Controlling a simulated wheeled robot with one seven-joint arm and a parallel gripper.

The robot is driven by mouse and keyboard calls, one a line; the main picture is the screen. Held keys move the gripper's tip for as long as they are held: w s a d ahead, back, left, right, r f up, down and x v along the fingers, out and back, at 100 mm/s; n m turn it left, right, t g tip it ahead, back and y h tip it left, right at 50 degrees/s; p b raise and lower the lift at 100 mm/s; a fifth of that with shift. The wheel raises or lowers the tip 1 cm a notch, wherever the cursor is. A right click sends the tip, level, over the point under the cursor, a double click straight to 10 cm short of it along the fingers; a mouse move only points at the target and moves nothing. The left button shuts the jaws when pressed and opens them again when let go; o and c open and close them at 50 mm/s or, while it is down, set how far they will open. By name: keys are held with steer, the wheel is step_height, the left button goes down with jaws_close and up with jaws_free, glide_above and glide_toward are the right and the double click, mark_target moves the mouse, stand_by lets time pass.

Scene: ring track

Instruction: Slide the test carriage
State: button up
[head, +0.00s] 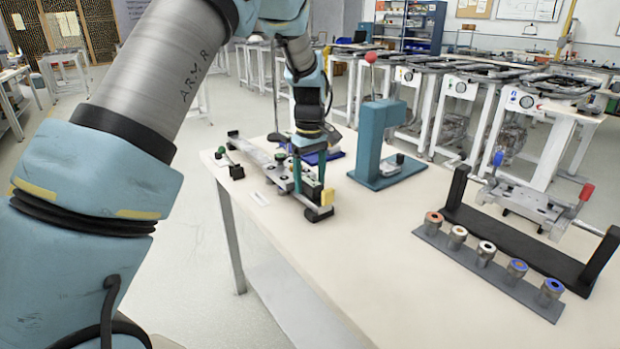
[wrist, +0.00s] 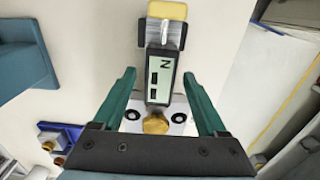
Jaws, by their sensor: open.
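The test carriage shows in the wrist view as a silver plate (wrist: 178,120) with dark screws and a brass knob. A dark gauge marked N (wrist: 160,80) stretches ahead of it to a yellow block (wrist: 167,11). In the head view the yellow block (head: 327,198) stands at the near end of a grey rail (head: 254,153) along the table's left side. My gripper (wrist: 159,76) is open, with one green finger on each side of the gauge and a visible gap to both. In the head view my gripper (head: 309,182) partly hides the carriage.
A teal press (head: 368,140) with a red knob stands right of the rail. A black-ended roller fixture (head: 530,240) and a grey strip (head: 440,240) of several ringed cylinders lie farther right. A small green-knobbed part (head: 232,168) sits at the left edge. The front tabletop is clear.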

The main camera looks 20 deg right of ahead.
jaws_close()
stand_by(0.4)
stand_by(0.9)
